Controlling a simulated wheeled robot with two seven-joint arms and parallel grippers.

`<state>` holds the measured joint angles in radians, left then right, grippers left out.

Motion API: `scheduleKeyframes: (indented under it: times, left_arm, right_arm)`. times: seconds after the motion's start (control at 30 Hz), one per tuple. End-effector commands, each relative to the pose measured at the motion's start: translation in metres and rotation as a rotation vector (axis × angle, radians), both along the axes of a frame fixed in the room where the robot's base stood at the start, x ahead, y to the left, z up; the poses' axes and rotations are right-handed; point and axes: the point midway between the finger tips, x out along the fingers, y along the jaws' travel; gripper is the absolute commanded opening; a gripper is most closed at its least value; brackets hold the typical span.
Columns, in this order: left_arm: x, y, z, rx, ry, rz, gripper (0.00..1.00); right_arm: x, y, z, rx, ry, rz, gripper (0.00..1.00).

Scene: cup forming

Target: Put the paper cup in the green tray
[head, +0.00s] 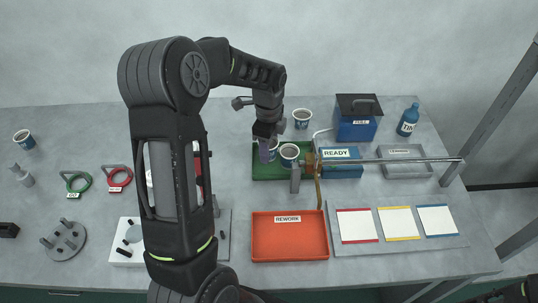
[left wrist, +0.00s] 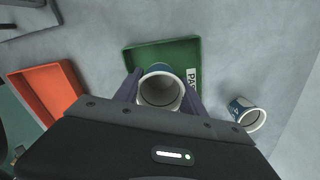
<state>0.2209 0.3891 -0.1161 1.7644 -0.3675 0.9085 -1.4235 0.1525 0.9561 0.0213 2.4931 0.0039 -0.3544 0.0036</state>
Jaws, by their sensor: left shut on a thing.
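My left gripper (head: 281,167) is shut on a white-and-blue paper cup (head: 289,152), held mouth up over the green tray (head: 262,174). In the left wrist view the held cup (left wrist: 160,92) shows its open mouth between the two fingers, with the green tray (left wrist: 135,58) behind it. I cannot tell whether its base touches the tray. My right gripper is not in view.
Another paper cup (head: 302,118) stands behind the tray. The orange REWORK tray (head: 290,242) lies in front. A blue READY box (head: 342,170) and a metal rod (head: 400,160) are to the right. A cup (head: 24,139) stands far left.

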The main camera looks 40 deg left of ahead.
Motion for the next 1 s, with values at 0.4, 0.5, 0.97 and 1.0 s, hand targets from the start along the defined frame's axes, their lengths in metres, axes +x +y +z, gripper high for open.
scheduleKeyframes:
  times: [0.4,0.5,0.97,1.0]
  left_arm:
    - [-0.001,-0.001,-0.031,-0.001,0.005,-0.001,0.10]
    - [-0.001,-0.001,-0.037,-0.001,0.002,0.000,0.10]
    - [0.000,0.000,-0.040,0.000,0.001,0.000,0.56]
    - [0.000,0.000,-0.040,0.000,0.001,0.000,0.59]
  right_arm:
    - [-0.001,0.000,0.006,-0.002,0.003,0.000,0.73]
    - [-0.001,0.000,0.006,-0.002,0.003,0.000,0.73]
    - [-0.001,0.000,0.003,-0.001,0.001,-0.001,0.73]
    - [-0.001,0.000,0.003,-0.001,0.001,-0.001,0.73]
